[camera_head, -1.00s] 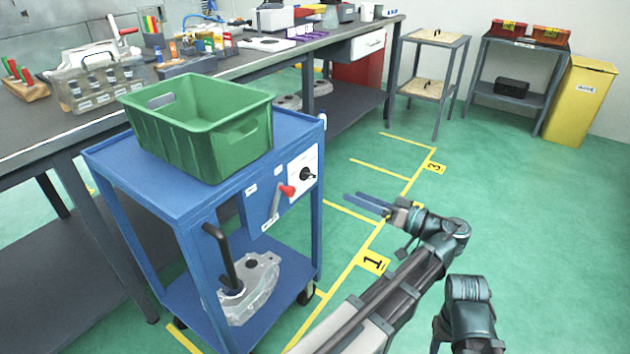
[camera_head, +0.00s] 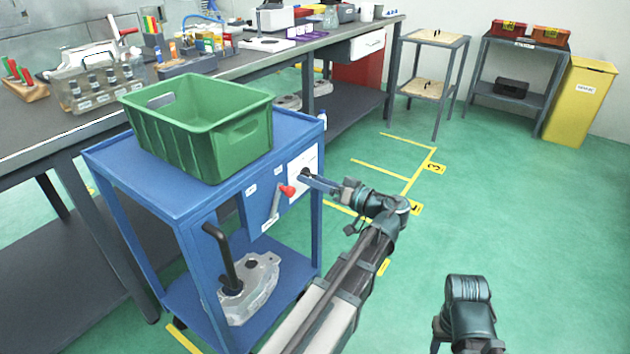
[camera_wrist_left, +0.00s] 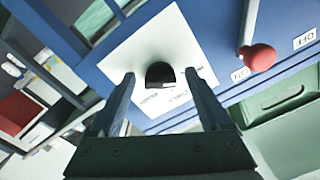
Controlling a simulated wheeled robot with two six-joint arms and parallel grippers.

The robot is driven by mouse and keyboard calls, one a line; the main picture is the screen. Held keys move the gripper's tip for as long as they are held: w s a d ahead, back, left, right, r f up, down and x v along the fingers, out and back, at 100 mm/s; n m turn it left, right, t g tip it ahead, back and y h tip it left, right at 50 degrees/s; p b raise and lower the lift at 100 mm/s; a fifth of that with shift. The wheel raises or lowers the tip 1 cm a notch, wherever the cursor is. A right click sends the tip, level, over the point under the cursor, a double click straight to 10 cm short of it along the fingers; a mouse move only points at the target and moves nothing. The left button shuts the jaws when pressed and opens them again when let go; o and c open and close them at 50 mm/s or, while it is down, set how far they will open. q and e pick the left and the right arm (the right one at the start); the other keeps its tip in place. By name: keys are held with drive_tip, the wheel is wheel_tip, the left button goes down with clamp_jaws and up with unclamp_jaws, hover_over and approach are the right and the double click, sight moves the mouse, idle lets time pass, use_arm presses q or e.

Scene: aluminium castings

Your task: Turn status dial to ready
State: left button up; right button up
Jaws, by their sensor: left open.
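The status dial is a black knob (camera_wrist_left: 160,74) on a white plate (camera_wrist_left: 150,45), seen in the wrist view with small lettering below it, too blurred to read. In the head view the white plate (camera_head: 304,160) is on the end panel of the blue cart, and the fingers largely cover the knob. My left gripper (camera_head: 310,177) is at the plate. In the wrist view its fingers (camera_wrist_left: 159,78) are open, one on each side of the knob, with gaps showing; whether they touch the plate I cannot tell. My right gripper's fingers do not show.
A red-knobbed lever (camera_head: 287,190) sits beside the plate, near ON and OFF labels in the wrist view. A green crate (camera_head: 190,150) stands on the blue cart (camera_head: 165,195). A metal casting (camera_head: 250,290) lies on its lower shelf.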

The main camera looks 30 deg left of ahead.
use_arm(q)
clamp_jaws()
idle(0.4)
drive_tip(key=m, duration=1.8)
drive_tip(key=shift+s+r+p, duration=0.1)
drive_tip(key=shift+r+p, duration=0.3)
drive_tip(key=m, duration=0.5)
drive_tip(key=shift+m, duration=0.7)
